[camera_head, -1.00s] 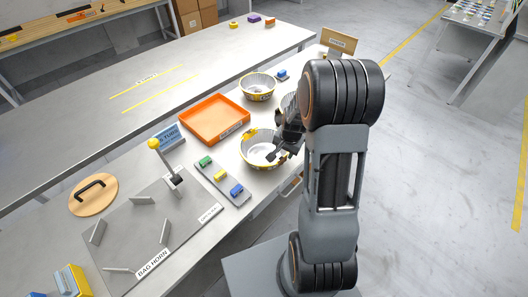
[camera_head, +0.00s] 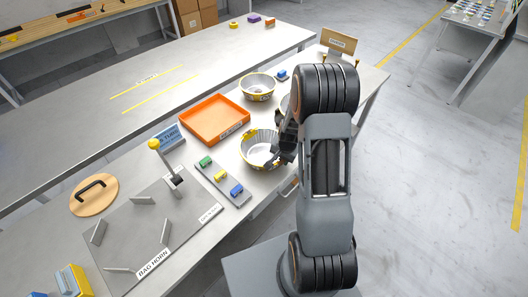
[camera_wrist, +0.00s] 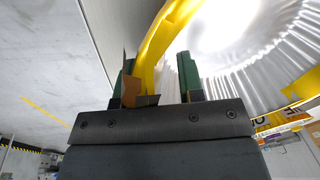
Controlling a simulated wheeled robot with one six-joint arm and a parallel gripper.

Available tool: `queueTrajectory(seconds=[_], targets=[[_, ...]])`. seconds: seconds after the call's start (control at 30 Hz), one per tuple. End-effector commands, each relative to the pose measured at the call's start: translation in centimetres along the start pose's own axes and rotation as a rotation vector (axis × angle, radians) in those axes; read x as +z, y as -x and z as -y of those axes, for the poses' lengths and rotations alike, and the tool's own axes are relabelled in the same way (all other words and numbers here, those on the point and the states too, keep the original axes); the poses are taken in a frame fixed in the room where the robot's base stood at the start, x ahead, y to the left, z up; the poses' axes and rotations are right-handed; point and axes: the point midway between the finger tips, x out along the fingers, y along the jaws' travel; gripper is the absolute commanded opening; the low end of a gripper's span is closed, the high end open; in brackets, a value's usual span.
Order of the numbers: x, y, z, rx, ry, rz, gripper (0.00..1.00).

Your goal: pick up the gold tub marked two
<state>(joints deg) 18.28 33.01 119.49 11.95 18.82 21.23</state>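Several round tubs with shiny pleated insides and yellow-gold rims stand on the table. The nearest tub (camera_head: 250,152) is at my gripper; in the wrist view its yellow rim (camera_wrist: 165,35) and pleated inside (camera_wrist: 240,60) fill the upper right. I cannot read a number on it. My gripper (camera_wrist: 158,75) has its two green-padded fingers apart, with the tub's rim and wall between them and gaps visible. In the head view my gripper (camera_head: 279,156) is at the tub's right edge, partly hidden by my arm. A second tub (camera_head: 257,88) stands farther back; another (camera_head: 284,103) is mostly hidden by my arm.
An orange tray (camera_head: 214,119) lies left of the tubs. A yellow-knobbed lever (camera_head: 166,163) stands on a grey plate (camera_head: 150,220). A cardboard-coloured sign (camera_head: 339,41) stands at the back.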

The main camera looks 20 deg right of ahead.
Motion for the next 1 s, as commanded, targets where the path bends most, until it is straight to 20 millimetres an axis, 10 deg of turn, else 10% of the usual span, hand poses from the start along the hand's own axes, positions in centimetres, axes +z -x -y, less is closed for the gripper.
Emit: queueTrajectory(seconds=[0.37, 1.0], targets=[[0.01, 0.01, -0.02, 0.000, 0.000, 0.000, 0.00], [-0.09, 0.72, 0.07, 0.000, -0.002, -0.001, 0.00]])
